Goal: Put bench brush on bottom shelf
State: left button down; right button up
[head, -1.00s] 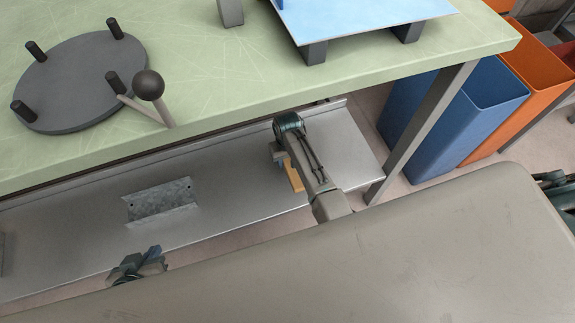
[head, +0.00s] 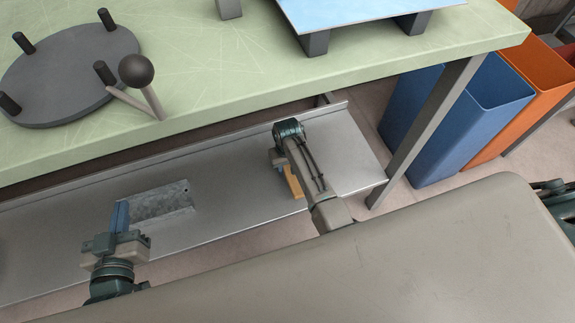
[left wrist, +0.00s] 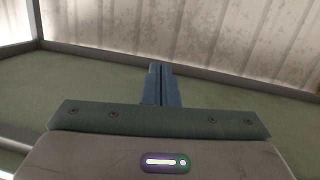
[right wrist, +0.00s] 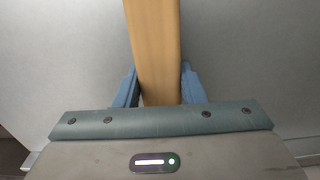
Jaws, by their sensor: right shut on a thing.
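The bottom shelf (head: 235,205) is a grey metal sheet under the green bench. The bench brush (head: 293,183) shows as a tan wooden handle over the right part of the shelf; its bristles are not visible. My right gripper (head: 281,165) is shut on it, and in the right wrist view the handle (right wrist: 153,50) lies between the blue fingers against a grey surface. I cannot tell whether the brush touches the shelf. My left gripper (head: 121,213) is over the left part of the shelf's front side; its fingers are together and empty in the left wrist view (left wrist: 160,85).
A galvanised bracket (head: 163,204) lies on the shelf between the grippers. The green bench top (head: 240,75) overhangs the shelf and carries a dark round plate (head: 70,70) with pegs and a ball-topped lever. A bench leg (head: 425,130) and a blue bin (head: 460,125) stand right.

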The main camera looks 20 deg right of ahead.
jog(key=o, duration=1)
jog(key=shift+c, duration=0.2)
jog(key=shift+r, duration=0.2)
notch_tip(320, 180, up, 6)
jog(key=shift+f+p, duration=0.1)
jog(key=shift+p, duration=0.9)
notch_tip(320, 180, up, 5)
jog(key=p, duration=0.1)
jog(key=s+d+t, duration=0.2)
jog(key=s+d, duration=0.1)
jog(key=s, duration=0.4)
jog(key=s+d+t, duration=0.2)
jog(key=s+d, duration=0.1)
jog(key=s, duration=0.4)
pick_arm(q)
jog(key=s+f+g, duration=0.7)
jog(key=f, duration=0.1)
jog(key=shift+s+d+g, duration=0.3)
jog(key=shift+s, duration=0.05)
pick_arm(e)
jog(key=s+r+t+y, duration=0.1)
jog(key=s+r+t, duration=0.3)
jog(key=s+r, duration=0.7)
jog(key=shift+d+r+t+y, duration=0.3)
jog(key=shift+r, duration=0.25)
